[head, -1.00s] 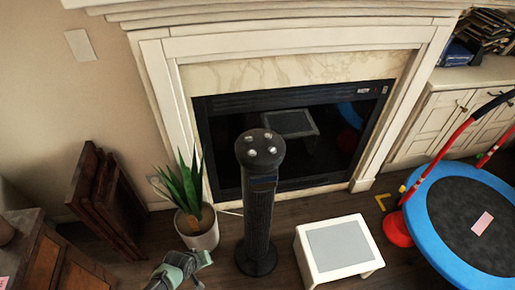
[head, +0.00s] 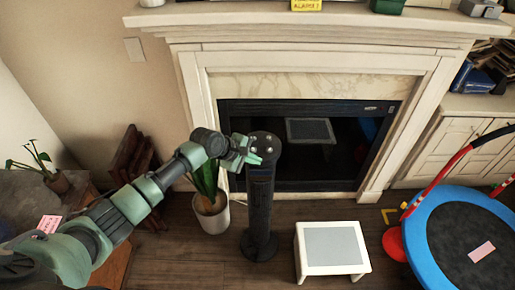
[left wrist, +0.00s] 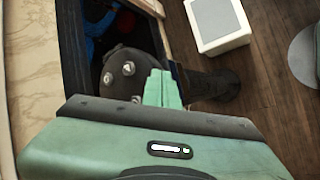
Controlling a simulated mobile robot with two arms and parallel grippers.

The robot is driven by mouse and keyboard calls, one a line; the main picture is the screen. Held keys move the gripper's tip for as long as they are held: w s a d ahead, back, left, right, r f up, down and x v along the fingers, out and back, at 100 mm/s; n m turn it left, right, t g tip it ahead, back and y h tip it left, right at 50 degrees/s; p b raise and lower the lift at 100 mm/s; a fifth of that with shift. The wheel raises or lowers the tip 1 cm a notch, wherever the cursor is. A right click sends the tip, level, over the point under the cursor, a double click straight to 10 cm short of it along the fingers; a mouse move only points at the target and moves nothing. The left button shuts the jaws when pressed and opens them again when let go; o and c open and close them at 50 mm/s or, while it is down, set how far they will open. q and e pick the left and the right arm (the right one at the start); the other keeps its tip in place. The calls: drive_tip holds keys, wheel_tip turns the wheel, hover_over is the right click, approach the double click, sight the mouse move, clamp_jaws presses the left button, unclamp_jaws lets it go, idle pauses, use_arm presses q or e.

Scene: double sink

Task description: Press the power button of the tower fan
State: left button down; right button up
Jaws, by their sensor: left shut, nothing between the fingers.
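The tower fan (head: 260,205) is a dark upright column on the wooden floor in front of the fireplace. Its round top carries several small light buttons; which one is the power button I cannot tell. Whether the fingertips touch the fan I cannot tell. My right gripper is not in view.
A potted plant (head: 211,218) stands left of the fan, below my left forearm. A white step stool (head: 331,250) is right of the fan, with a blue trampoline (head: 422,225) farther right. The fireplace (head: 310,172) is close behind.

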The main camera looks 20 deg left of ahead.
use_arm(q)
drive_tip(key=w+a+r+n+p, duration=0.1)
drive_tip(key=w+a+r+n, duration=0.15)
drive_tip(key=r, duration=0.25)
drive_tip(key=w+a+r+n, duration=0.1)
drive_tip(key=w+r+n, duration=0.2)
drive_tip(key=w+r, duration=0.15)
drive_tip(key=b, duration=0.8)
hover_over(253, 150)
drive_tip(key=a, duration=0.1)
drive_tip(key=shift+m+t, duration=0.25)
drive_tip(key=shift+t, duration=0.15)
drive_tip(key=f, duration=0.6)
drive_tip(key=shift+s, duration=0.25)
drive_tip(key=shift+f, duration=1)
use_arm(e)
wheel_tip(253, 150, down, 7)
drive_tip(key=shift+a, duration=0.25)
use_arm(q)
drive_tip(key=shift+f, duration=0.1)
drive_tip(key=shift+w+f, duration=0.1)
drive_tip(key=shift+f, duration=0.35)
